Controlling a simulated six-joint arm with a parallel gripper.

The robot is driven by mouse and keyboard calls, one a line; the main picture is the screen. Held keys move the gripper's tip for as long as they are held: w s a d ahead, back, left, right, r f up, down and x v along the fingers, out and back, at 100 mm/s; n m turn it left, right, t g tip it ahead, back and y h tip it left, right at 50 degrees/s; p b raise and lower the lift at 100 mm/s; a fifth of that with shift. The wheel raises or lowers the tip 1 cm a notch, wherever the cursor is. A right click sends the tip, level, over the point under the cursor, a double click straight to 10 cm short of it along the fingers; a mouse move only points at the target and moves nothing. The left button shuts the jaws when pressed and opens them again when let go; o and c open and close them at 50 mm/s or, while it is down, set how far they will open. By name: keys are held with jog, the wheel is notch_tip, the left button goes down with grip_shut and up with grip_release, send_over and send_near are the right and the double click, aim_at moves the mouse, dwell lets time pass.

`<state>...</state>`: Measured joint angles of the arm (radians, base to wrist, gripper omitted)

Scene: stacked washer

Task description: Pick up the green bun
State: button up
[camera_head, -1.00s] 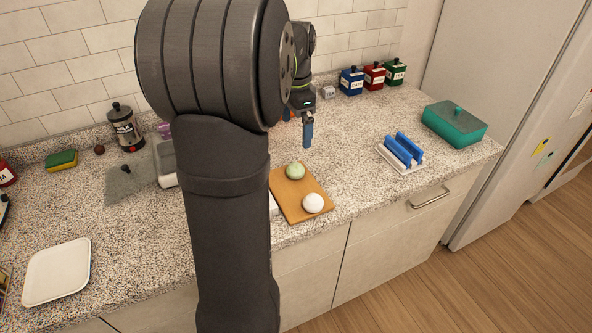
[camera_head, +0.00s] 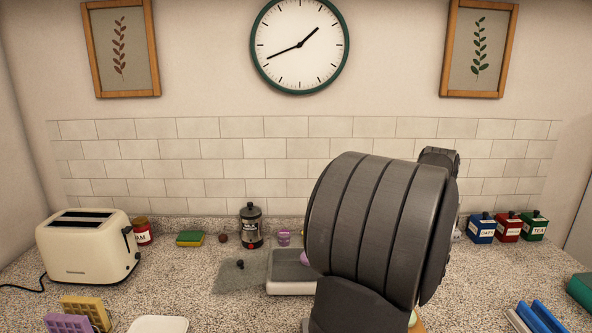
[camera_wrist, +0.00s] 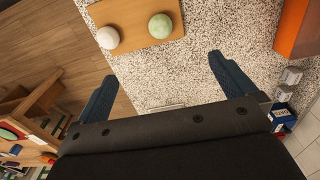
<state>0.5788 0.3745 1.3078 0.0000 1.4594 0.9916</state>
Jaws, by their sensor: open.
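The green bun (camera_wrist: 160,26) sits on a wooden board (camera_wrist: 133,42) in the wrist view, beside a white bun (camera_wrist: 108,38). My gripper (camera_wrist: 158,82) is open and empty, with its two blue fingers spread wide. The board lies beyond the fingertips, towards the top of the picture, and the buns are apart from the fingers.
Labelled canisters (camera_head: 508,228) stand at the right back. A blue rack (camera_head: 537,316) lies at the front right. An orange block (camera_wrist: 300,28) shows in the wrist view.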

jog(key=c, duration=0.6)
jog(key=s+a+f+n+t+h, duration=0.1)
jog(key=s+a+n+t+h, duration=0.2)
jog(key=n, duration=0.4)
jog(key=shift+g+y, duration=0.3)
jog(key=shift+g, duration=0.4)
jog(key=x, duration=1.1)
jog(key=a+x, duration=0.1)
jog(key=x, duration=0.5)
jog(key=shift+w+f, duration=0.25)
jog(key=shift+w, duration=0.05)
